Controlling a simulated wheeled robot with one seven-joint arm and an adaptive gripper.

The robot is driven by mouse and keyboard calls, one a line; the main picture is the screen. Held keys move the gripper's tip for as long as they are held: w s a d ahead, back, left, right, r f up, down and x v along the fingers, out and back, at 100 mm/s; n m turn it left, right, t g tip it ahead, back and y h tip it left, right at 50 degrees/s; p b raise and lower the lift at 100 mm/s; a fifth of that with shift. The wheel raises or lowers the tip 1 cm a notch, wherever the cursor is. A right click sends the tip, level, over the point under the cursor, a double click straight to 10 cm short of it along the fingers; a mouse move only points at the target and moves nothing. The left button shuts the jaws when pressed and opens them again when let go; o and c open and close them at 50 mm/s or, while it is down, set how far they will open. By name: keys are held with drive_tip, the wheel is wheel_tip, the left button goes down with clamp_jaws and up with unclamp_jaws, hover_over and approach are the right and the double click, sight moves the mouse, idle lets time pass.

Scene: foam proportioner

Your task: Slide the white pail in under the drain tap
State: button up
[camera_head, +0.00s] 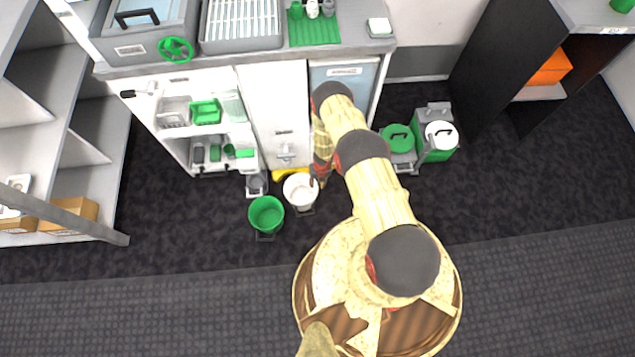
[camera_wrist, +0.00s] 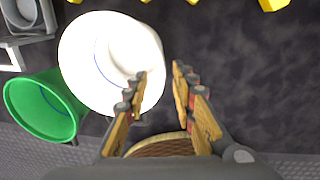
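The white pail (camera_head: 299,190) stands upright on the dark floor in front of the white cabinet, and it fills the upper left of the wrist view (camera_wrist: 85,55). The drain tap (camera_head: 285,152) is low on the cabinet front, just behind the pail. My gripper (camera_head: 318,182) is at the pail's right side. In the wrist view my gripper (camera_wrist: 160,75) is open; its left finger overlaps the pail's right part and its right finger is over bare floor. I cannot tell whether the fingers straddle the pail's wall or touch it.
A green bucket (camera_head: 266,215) stands at the pail's front left and a small grey container (camera_head: 257,183) at its left. Yellow pieces (camera_head: 286,174) lie at the cabinet's foot. Green and grey containers (camera_head: 398,140) stand to the right. Floor in front is clear.

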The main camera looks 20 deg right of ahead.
sight(316, 186)
drive_tip(key=f+b, duration=0.1)
drive_tip(key=f, duration=0.1)
drive_tip(key=f+b, duration=0.1)
drive_tip(key=f, duration=0.1)
drive_tip(key=f+b, duration=0.1)
drive_tip(key=f, duration=0.1)
drive_tip(key=shift+a, duration=0.25)
drive_tip(key=shift+c, duration=0.8)
clamp_jaws()
